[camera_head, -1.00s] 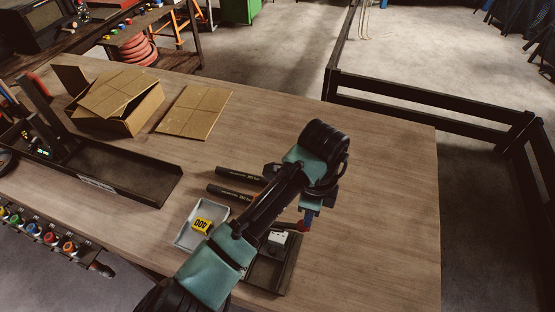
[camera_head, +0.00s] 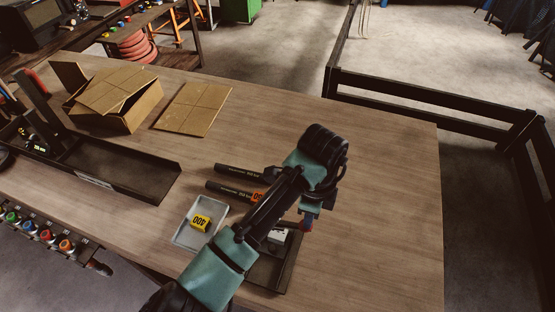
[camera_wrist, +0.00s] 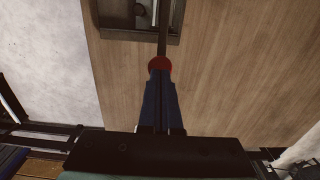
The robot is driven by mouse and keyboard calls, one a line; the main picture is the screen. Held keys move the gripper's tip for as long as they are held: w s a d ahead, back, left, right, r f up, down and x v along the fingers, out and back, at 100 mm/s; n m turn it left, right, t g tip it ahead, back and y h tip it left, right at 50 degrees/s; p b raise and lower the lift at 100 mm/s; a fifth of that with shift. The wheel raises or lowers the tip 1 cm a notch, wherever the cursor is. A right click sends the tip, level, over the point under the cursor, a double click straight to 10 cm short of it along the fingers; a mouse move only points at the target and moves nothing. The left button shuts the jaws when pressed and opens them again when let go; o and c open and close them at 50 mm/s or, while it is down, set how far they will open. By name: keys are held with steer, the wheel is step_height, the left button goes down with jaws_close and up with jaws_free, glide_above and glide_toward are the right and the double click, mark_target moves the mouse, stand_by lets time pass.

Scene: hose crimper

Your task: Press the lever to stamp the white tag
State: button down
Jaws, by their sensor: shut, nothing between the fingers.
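A red-knobbed lever (camera_wrist: 163,38) shows in the wrist view, its thin dark shaft running up towards a dark tray-like stamping base (camera_wrist: 112,35). My gripper (camera_wrist: 160,76) has its blue fingers closed together, with the tips at the red knob (camera_wrist: 160,63); I cannot tell whether they touch it. In the head view, my gripper (camera_head: 307,222) points down beside the right edge of the stamping base (camera_head: 291,262). A small white piece (camera_head: 277,236), perhaps the white tag, sits in that base, partly hidden by my arm.
A grey tray (camera_head: 186,238) with a yellow "400" tag (camera_head: 201,222) lies left of the base. Two black hoses (camera_head: 230,189) lie behind it, one with an orange marking. An open cardboard box (camera_head: 118,105) and a long dark machine (camera_head: 130,170) stand further left. The table's right side is clear.

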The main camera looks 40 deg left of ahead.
steer(key=shift+f+b, duration=1.05)
steer(key=shift+f, duration=0.65)
steer(key=shift+r, duration=0.1)
step_height(320, 180, up, 13)
steer(key=p, duration=1.2)
